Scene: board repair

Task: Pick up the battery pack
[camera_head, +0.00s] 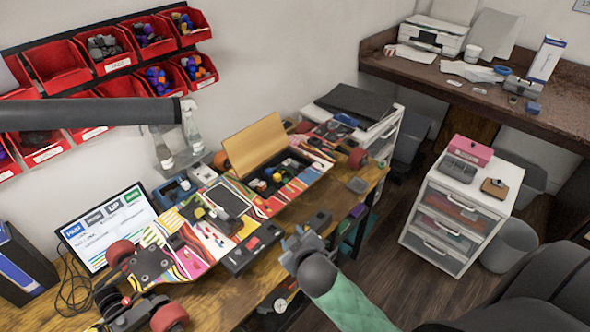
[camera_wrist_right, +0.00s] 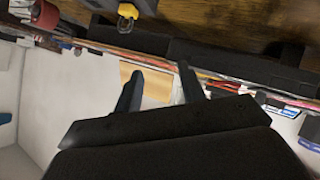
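A black box with a red patch (camera_head: 251,249), which looks like the battery pack, lies on the wooden bench against the near edge of the colourful skateboard deck (camera_head: 187,258). My right gripper (camera_head: 297,241) is over the bench's near edge, right of this box and apart from it. In the right wrist view the two dark fingers of my right gripper (camera_wrist_right: 160,85) stand apart with nothing between them.
A monitor (camera_head: 108,225) and spray bottles (camera_head: 192,130) stand behind. A white drawer unit (camera_head: 462,203) is on the right.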

